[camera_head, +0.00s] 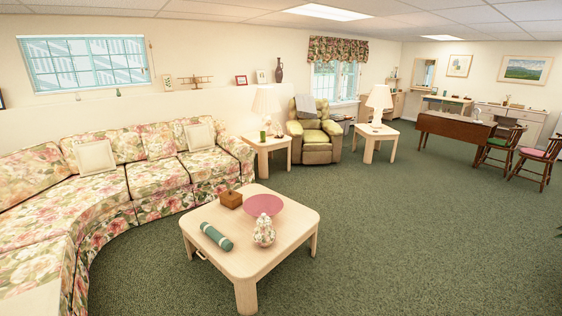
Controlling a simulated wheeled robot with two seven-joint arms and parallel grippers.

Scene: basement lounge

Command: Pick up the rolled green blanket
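The rolled green blanket (216,237) lies on the low pale wooden coffee table (273,239), near its left front side. It is a short dark green roll with lighter bands, lying at a slant. Nothing is touching it from above. Neither of my grippers shows in the head view, so I cannot see whether they are open or shut.
A floral sectional sofa (158,178) curves around the table's left and back. Open green carpet (400,240) lies to the right.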

